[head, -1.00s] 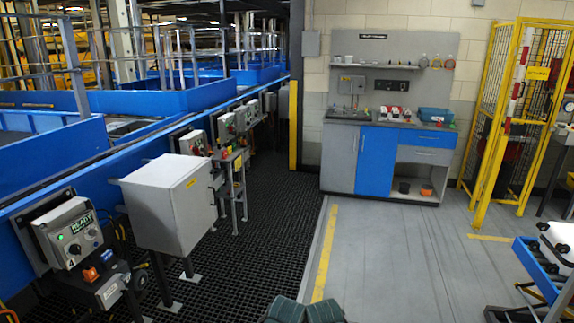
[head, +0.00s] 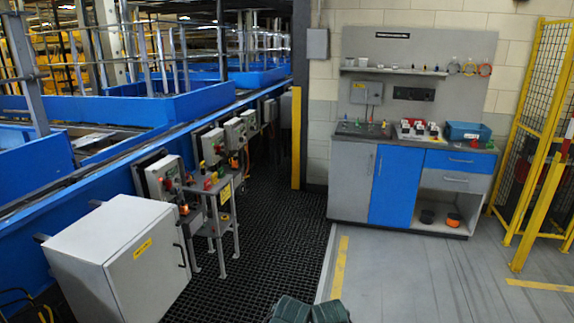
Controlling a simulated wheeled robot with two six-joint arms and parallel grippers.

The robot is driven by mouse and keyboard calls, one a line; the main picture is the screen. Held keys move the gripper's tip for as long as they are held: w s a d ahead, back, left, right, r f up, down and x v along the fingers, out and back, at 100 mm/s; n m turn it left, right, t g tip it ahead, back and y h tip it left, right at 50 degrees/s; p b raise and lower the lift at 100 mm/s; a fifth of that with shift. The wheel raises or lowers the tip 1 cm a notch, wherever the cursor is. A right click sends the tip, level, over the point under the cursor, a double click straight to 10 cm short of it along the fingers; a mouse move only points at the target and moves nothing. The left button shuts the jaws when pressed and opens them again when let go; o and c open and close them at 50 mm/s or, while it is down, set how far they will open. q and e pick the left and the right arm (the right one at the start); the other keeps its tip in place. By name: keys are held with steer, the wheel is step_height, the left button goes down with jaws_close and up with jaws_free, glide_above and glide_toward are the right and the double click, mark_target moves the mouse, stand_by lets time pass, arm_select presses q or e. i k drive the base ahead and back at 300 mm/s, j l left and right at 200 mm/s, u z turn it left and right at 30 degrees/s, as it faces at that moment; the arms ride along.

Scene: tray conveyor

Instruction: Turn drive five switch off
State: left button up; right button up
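Several grey control boxes line the side of the blue conveyor in the head view. The nearest control box (head: 161,177) has a screen and a red part on its face, partly behind a metal stand. Farther control boxes (head: 212,147), (head: 235,133) and (head: 250,121) follow along the conveyor toward the back. Their labels and switch positions are too small to read, so I cannot tell which one is drive five. Neither of my grippers is in view.
A large light-grey cabinet (head: 110,265) stands at the near left. A metal stand (head: 215,200) with small coloured items is beside the conveyor. Dark grated floor (head: 260,225) is clear ahead. A workbench (head: 405,185) and yellow fence (head: 535,130) are right.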

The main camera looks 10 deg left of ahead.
mark_target(173, 191)
steer(key=i, duration=1.8)
steer(key=i+l+u, duration=0.1)
steer(key=i+u, duration=0.3)
steer(key=i+l+u, duration=0.3)
steer(key=i+u, duration=0.15)
steer(key=i, duration=0.15)
steer(key=i+l+u, duration=0.85)
steer(key=k+l, duration=0.05)
steer(key=l, duration=0.05)
